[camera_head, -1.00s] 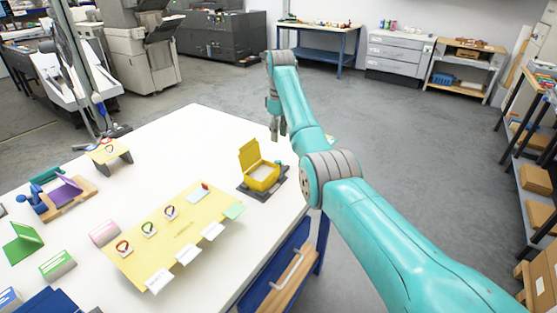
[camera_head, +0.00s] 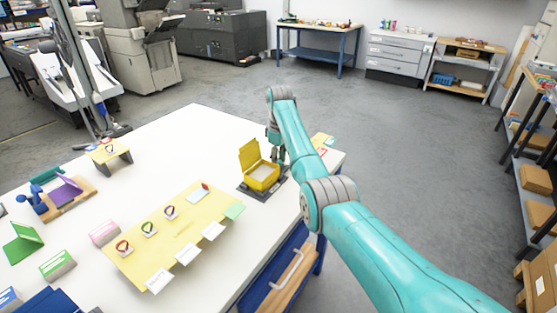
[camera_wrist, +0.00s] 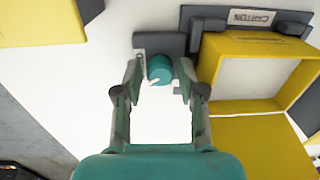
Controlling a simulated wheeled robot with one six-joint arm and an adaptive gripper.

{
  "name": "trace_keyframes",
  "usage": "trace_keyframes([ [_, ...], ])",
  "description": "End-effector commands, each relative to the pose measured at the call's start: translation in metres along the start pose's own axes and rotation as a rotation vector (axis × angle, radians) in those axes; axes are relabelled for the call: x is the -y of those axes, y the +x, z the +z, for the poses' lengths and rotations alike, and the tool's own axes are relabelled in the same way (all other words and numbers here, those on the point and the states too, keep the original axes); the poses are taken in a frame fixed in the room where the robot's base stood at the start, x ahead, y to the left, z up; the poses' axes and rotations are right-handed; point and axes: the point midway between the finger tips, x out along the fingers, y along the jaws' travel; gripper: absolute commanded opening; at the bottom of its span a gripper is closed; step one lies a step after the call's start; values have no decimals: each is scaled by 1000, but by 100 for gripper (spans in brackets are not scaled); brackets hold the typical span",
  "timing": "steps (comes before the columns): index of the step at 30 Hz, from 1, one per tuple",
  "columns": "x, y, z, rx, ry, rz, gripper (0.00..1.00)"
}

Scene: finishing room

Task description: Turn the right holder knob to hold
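A round teal knob (camera_wrist: 160,67) with a small white mark sits on a dark grey block at the side of the carton holder (camera_wrist: 188,20) in the wrist view. An open yellow carton (camera_wrist: 258,62) lies in that holder; it also shows in the head view (camera_head: 263,178). My gripper (camera_wrist: 159,75) is open, with one finger on each side of the knob in the picture; I cannot tell whether either touches it. In the head view my gripper (camera_head: 281,157) hangs just behind the carton, and the knob is hidden there.
A yellow mat (camera_head: 160,255) with small looped items and cards lies at the front of the white table (camera_head: 185,128). A yellow plate (camera_head: 322,140) lies at the table's right edge, partly behind my arm. A small yellow stand (camera_head: 108,153) is at the left.

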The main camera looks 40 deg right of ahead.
Motion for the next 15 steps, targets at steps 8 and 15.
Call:
trace_keyframes([
  [8, 0, 2, 0, 0, 0, 0, 40],
  [15, 0, 2, 0, 0, 0, 0, 0],
])
